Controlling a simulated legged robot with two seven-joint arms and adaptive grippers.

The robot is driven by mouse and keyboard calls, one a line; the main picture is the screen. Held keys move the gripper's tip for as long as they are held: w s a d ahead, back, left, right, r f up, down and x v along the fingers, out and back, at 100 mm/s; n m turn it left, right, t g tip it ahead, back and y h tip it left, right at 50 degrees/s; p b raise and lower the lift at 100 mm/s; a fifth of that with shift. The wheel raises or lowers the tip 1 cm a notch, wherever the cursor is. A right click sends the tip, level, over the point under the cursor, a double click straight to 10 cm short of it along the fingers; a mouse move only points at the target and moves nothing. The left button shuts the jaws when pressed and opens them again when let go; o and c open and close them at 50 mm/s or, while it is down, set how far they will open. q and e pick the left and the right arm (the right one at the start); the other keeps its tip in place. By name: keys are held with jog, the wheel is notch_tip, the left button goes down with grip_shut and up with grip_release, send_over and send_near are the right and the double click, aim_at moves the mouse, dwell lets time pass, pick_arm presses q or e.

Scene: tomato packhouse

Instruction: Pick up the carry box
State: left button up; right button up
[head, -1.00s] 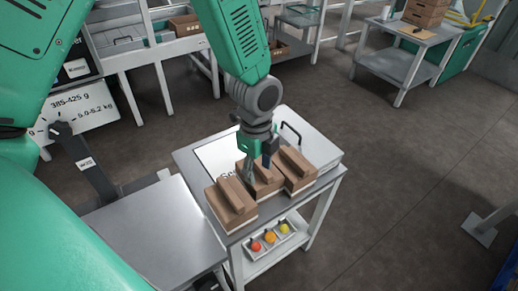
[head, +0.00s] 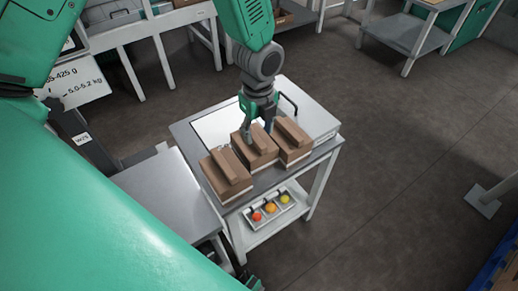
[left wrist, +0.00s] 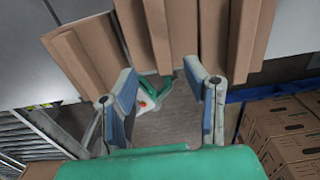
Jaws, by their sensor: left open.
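Three brown cardboard carry boxes with raised ridge-like tops stand in a row on a small grey cart (head: 192,141): the left box (head: 215,184), the middle box (head: 243,158) and the right box (head: 297,156). My left gripper (head: 257,132) is open above the back of the middle box, with no box held. In the left wrist view, its blue-padded fingers (left wrist: 166,88) are spread apart and empty. The boxes (left wrist: 128,25) show beyond the fingertips there. Whether a finger touches a box cannot be told. My right gripper is out of view.
A lower shelf holds a tray (head: 250,219) with red, orange and yellow round items. A black handle (head: 290,103) rises at the cart's back. A grey table (head: 165,200) stands close at left. Stacked cartons (left wrist: 285,130) show in the wrist view.

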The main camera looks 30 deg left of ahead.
aim_at(257, 143)
pick_arm(q)
jog(key=f, duration=0.4)
jog(key=shift+s+a+f+b, duration=0.15)
jog(key=shift+a+f+b, duration=0.15)
jog(key=shift+f+b, duration=0.1)
jog(key=shift+a+f, duration=0.1)
jog(key=shift+f, duration=0.15)
jog(key=shift+r, duration=0.1)
jog(key=shift+c, duration=1.2)
jog(key=shift+d, duration=0.35)
grip_shut()
jog(key=shift+a, duration=0.1)
